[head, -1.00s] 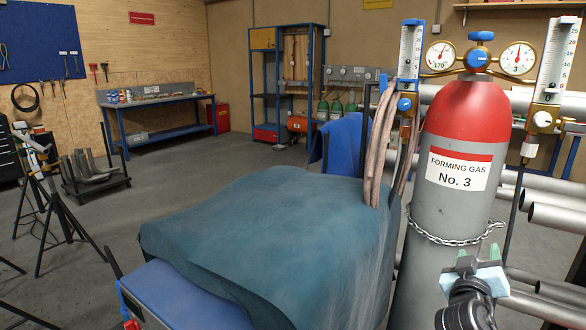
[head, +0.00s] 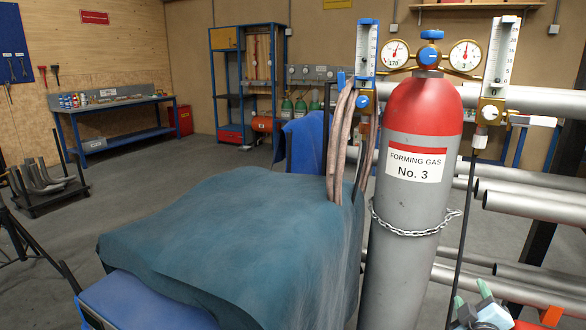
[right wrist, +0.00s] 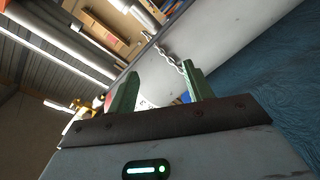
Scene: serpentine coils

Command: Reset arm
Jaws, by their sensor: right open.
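My right gripper (head: 471,295) is at the bottom right of the head view, partly cut off by the lower edge. Its green fingers stand apart with nothing between them. The right wrist view shows the two fingers (right wrist: 162,90) spread and empty, pointing toward the grey cylinder body and its chain. The gripper is in front of and to the right of the gas cylinder (head: 400,255) in the head view, apart from it as far as I can tell. My left gripper is in neither current view.
The red-topped cylinder is chained (head: 410,232) upright beside flowmeters (head: 495,70) and hoses (head: 340,145). A teal cover (head: 230,245) drapes a bulky shape in front. Grey pipes (head: 530,205) lie racked at right. A blue workbench (head: 125,105) stands far back; open floor lies between.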

